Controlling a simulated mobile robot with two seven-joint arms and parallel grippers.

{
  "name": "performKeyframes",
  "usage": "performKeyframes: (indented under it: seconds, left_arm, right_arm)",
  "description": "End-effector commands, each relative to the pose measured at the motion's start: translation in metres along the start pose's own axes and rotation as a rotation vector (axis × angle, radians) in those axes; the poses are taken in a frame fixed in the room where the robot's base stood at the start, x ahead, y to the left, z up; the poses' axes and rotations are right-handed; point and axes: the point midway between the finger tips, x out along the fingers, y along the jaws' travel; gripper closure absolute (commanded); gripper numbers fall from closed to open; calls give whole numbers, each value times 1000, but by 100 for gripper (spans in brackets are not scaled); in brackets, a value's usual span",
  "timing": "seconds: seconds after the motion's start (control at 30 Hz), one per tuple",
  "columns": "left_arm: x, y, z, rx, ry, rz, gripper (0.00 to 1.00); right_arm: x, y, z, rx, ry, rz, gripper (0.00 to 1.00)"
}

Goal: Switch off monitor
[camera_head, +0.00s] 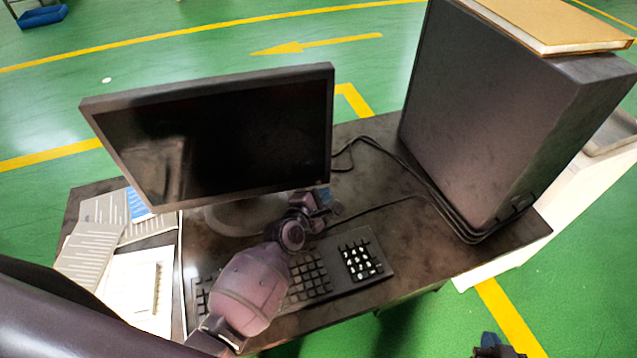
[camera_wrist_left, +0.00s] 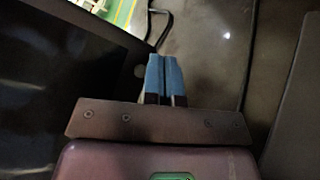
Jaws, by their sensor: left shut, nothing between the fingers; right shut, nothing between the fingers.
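The monitor (camera_head: 215,140) stands on the desk with a dark screen that shows only a faint reflection. My left gripper (camera_head: 326,195) is at the monitor's lower right corner, partly behind my arm's wrist in the head view. In the left wrist view my left gripper (camera_wrist_left: 165,75) has its blue fingers shut together with nothing between them. The dark monitor (camera_wrist_left: 45,90) fills the left of that view, close beside the fingers. I cannot tell whether they touch it. My right gripper (camera_head: 490,345) shows at the bottom edge, shut and empty, away from the desk.
A keyboard (camera_head: 362,260) lies below my left arm. A large computer case (camera_head: 480,120) stands on the right, with a book (camera_head: 550,25) on top. Papers (camera_head: 90,250) lie on the left. Black cables run across the desk (camera_head: 400,215) between monitor and case.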

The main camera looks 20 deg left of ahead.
Motion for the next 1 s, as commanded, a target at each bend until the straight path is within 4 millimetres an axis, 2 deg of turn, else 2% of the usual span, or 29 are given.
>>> performKeyframes:
  seconds: [0.17,0.5,0.73,1.0]
  left_arm:
    - [-3,-2,2,0,0,-1,100]
    - [-22,-15,16,0,0,0,100]
    - [-33,-23,24,0,0,0,100]
    - [-35,-26,25,0,0,0,100]
  right_arm:
    - [2,0,-7,-1,11,-1,100]
    - [-4,1,-19,-1,18,-1,100]
    - [-10,2,-18,0,9,1,100]
    - [-11,2,-15,1,2,2,100]
